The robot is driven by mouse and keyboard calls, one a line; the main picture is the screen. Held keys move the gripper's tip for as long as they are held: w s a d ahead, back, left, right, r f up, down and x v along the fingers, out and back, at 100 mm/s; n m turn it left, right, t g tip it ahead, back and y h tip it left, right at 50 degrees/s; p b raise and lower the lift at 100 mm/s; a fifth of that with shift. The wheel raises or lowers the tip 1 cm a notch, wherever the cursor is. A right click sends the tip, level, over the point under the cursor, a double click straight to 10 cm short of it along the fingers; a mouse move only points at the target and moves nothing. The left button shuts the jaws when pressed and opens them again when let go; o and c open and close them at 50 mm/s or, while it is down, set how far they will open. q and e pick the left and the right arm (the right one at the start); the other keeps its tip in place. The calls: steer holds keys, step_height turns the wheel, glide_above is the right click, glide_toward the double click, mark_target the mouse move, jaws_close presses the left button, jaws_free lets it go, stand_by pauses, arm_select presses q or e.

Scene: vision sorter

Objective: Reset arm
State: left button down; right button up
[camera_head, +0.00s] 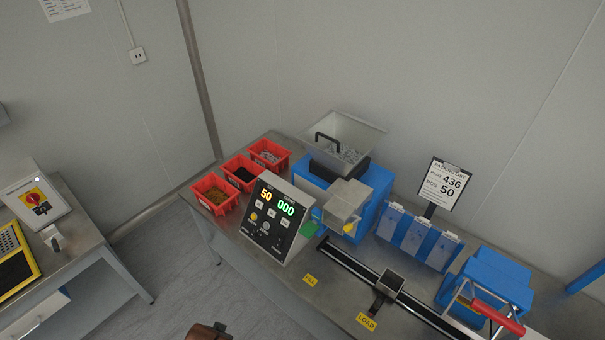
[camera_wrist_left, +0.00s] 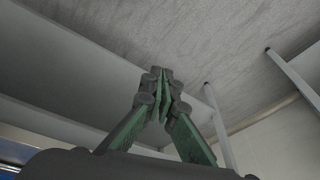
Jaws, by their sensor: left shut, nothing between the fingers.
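My left gripper (camera_wrist_left: 160,90) shows in the left wrist view with its green fingers together and nothing between them. Behind it are the grey floor and table legs, and it touches nothing that I can see. In the head view only a small brown and dark part of my arm shows at the bottom edge, and the left gripper's fingers cannot be made out there. My right gripper is in neither view.
A metal bench holds three red bins (camera_head: 242,172), a control box (camera_head: 269,220) reading 50 and 000, a blue machine with a grey hopper (camera_head: 342,142), a slide rail (camera_head: 345,262) and a packing list sign (camera_head: 442,184). Another bench (camera_head: 78,228) stands left. Floor (camera_head: 165,260) between them is clear.

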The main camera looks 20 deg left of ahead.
arm_select(q)
steer(key=s+d+f+g, duration=0.1)
steer(key=s+f, duration=0.2)
steer(key=f, duration=0.9)
steer(key=s+f, duration=0.2)
steer(key=f, duration=1)
steer(key=s+f+m+g, duration=0.1)
steer(key=s+f, duration=1.3)
steer(key=s, duration=0.4)
steer(key=shift+f+h, duration=0.15)
steer(key=shift+h, duration=0.15)
steer(key=shift+d, duration=0.1)
